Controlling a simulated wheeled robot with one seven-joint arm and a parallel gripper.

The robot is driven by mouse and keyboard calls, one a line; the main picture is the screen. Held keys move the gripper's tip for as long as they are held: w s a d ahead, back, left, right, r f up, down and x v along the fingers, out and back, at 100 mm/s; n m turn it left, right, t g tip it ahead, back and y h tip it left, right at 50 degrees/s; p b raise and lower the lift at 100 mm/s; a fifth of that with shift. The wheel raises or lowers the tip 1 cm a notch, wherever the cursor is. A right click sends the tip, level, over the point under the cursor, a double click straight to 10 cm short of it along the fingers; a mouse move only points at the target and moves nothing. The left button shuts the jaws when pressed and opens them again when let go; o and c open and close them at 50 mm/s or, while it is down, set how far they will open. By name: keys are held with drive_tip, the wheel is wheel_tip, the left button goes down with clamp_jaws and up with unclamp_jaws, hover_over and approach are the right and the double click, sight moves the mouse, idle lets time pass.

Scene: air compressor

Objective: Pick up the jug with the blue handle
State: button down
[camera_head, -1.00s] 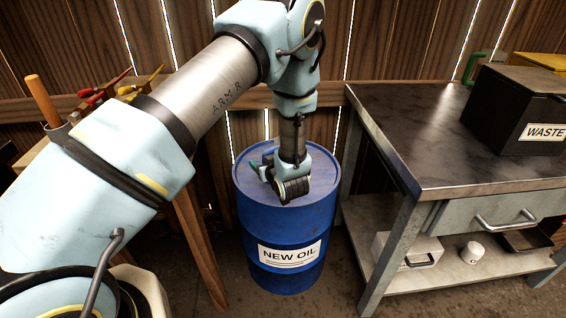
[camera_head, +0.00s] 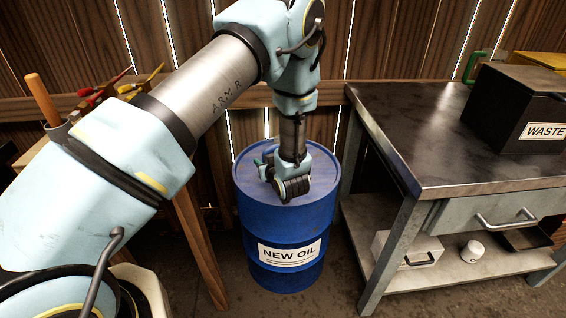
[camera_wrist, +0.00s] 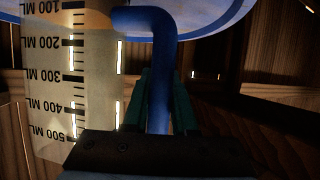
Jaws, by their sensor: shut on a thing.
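The jug (camera_wrist: 85,75) shows in the wrist view as a pale translucent body with black ML marks, upside down in this picture. Its blue handle (camera_wrist: 158,65) runs down between the green fingers of my gripper (camera_wrist: 164,80), which is shut on it. In the head view my gripper (camera_head: 262,163) points down at the top of the blue NEW OIL drum (camera_head: 245,190). The jug is mostly hidden there behind my wrist. I cannot tell whether the jug still touches the drum top.
A metal workbench (camera_head: 420,150) stands right of the drum, with a black WASTE box (camera_head: 500,105) on top. Its lower shelf holds a white box (camera_head: 408,250) and a small white container (camera_head: 473,251). Tools in a wooden rack (camera_head: 100,97) are at left. A plank wall is close behind.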

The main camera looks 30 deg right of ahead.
drive_tip(key=shift+r, duration=0.1)
drive_tip(key=shift+r, duration=0.45)
drive_tip(key=s+a+b, duration=0.2)
drive_tip(key=s+b, duration=0.1)
drive_tip(key=s, duration=1.5)
drive_tip(key=shift+r, duration=0.2)
drive_tip(key=c, duration=1.2)
unclamp_jaws()
drive_tip(key=shift+c, duration=0.2)
clamp_jaws()
drive_tip(key=shift+w, duration=0.1)
